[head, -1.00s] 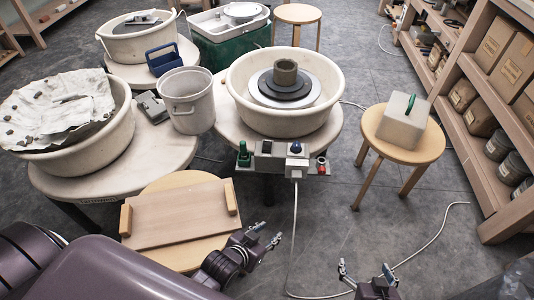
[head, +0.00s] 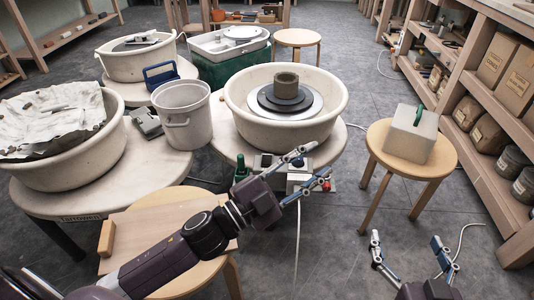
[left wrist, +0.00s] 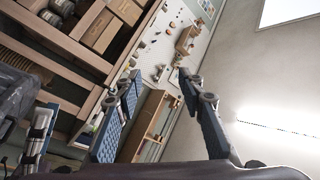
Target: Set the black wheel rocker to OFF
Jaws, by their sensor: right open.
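The wheel with the black disc (head: 264,102) stands in a cream basin (head: 236,112) at the centre of the head view. A grey control box (head: 263,162) sits at the front edge of its table. A green piece (head: 241,168) is at its left; a blue knob (head: 297,162) and a red button (head: 326,185) are at its right. The rocker and its setting are too small and partly hidden to make out. My left gripper (head: 317,161) is open and empty, its fingers across the box's right part. My right gripper (head: 406,238) is open and empty, lower right.
A stool (head: 447,158) with a pale block (head: 409,137) stands right of the wheel. A grey bucket (head: 183,113) and a cloth-covered basin (head: 122,140) stand at left. A board (head: 150,222) lies on a near stool. A white cable hangs below the box. Shelves line the right.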

